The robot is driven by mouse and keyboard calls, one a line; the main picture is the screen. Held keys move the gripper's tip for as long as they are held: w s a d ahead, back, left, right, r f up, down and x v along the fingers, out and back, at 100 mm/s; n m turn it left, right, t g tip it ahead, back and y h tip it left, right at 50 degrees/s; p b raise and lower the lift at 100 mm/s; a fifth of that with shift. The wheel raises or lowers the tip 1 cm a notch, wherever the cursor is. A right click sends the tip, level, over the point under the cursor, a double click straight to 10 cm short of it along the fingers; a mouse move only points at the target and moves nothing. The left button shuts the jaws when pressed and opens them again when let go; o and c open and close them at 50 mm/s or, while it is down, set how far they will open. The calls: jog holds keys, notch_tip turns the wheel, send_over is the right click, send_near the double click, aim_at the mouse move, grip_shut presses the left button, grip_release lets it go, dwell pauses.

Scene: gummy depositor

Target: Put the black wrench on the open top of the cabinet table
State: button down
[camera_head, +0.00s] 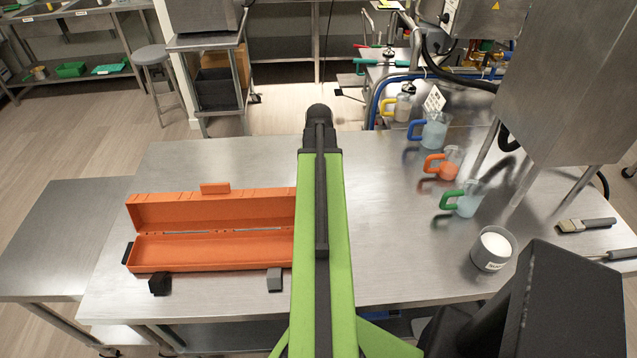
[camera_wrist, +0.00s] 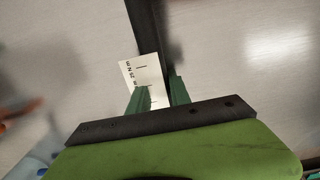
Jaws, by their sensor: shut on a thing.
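My gripper (camera_wrist: 160,94) has green fingers and is shut on the black wrench (camera_wrist: 147,25), a dark straight bar. The bar runs from between the fingers to the top edge of the wrist view. A white label (camera_wrist: 144,72) with black print lies beside the bar at the fingers. In the head view my green arm reaches forward over the steel table (camera_head: 230,163), and the gripper and wrench are not visible there. I cannot tell for certain which surface is the cabinet table.
An open orange toolbox (camera_head: 148,217) lies on the table's left part. Jugs with coloured handles, including a green-handled one (camera_head: 467,201), and a white-filled beaker (camera_head: 493,250) stand at right. A lower steel table (camera_head: 55,235) adjoins at left. Bare tabletop shows behind the toolbox.

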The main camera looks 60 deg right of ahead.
jog(key=c, duration=1.2)
grip_release()
notch_tip(320, 180, up, 12)
jog(key=p, duration=1.2)
jog(key=shift+w+r+p, duration=0.1)
jog(key=shift+r+p, duration=0.05)
jog(key=shift+p, duration=0.15)
